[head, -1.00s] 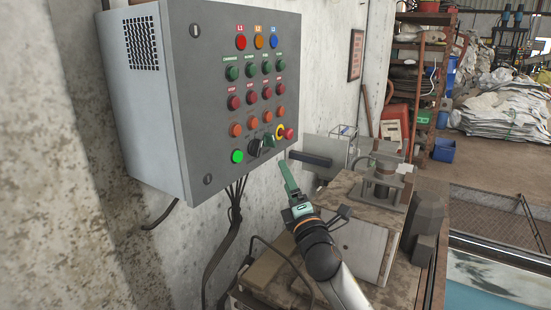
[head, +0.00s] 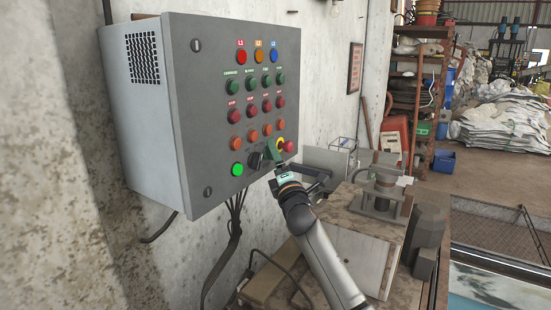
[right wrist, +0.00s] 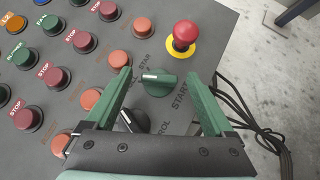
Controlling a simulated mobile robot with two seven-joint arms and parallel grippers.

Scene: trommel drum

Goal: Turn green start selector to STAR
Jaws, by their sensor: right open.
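The green start selector (right wrist: 160,82) shows in the right wrist view. Its knob has a white mark at its left end, and labels are printed beside it, one reading STAR. My right gripper (right wrist: 169,80) is open, its green fingers on either side of the knob with visible gaps, so it does not look gripped. In the head view my right gripper (head: 277,165) is at the lower right of the grey control panel (head: 225,110), largely covering the selector. My left gripper is not in view.
A red emergency button on a yellow ring (right wrist: 184,36) sits close to the selector. A black selector (right wrist: 132,120) is partly hidden behind my gripper. Rows of round buttons and lamps cover the panel. A cluttered workbench (head: 345,215) stands below right.

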